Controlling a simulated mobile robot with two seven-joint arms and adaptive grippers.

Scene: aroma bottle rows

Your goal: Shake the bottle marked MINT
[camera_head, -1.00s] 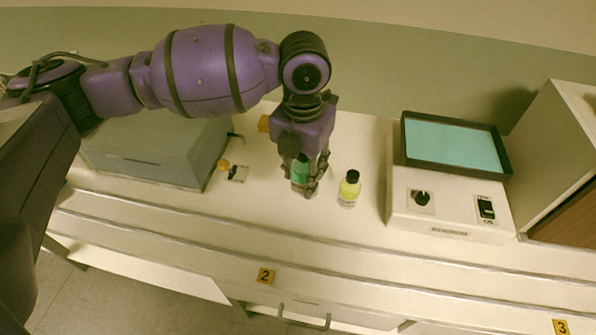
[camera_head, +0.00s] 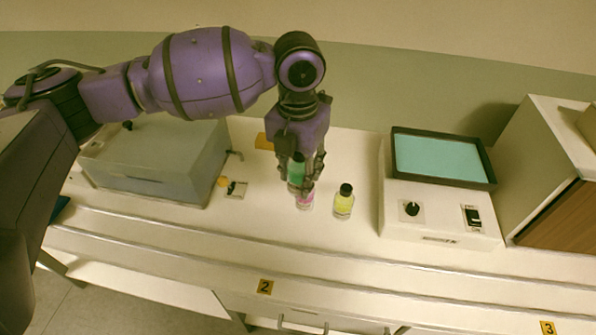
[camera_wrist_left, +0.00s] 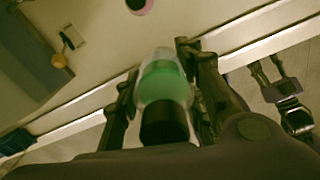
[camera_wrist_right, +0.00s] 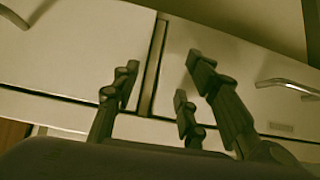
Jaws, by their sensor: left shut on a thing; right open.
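My left gripper (camera_head: 303,184) is shut on a bottle with green liquid and a dark cap (camera_head: 297,170), held above the counter. In the left wrist view the green bottle (camera_wrist_left: 162,88) sits between the fingers, its dark cap towards the palm. I cannot read a MINT mark on it. A bottle with pink liquid (camera_head: 306,201) stands on the counter just below the gripper, partly hidden by it. A bottle with yellow liquid and a black cap (camera_head: 344,203) stands upright to the right. My right gripper (camera_wrist_right: 158,85) is open and empty in front of cabinet doors.
A grey box (camera_head: 160,165) stands on the counter at the left. A white device with a teal screen (camera_head: 440,160), a knob and a switch stands at the right. A wooden-fronted cabinet (camera_head: 560,215) is at the far right. The counter's front strip is clear.

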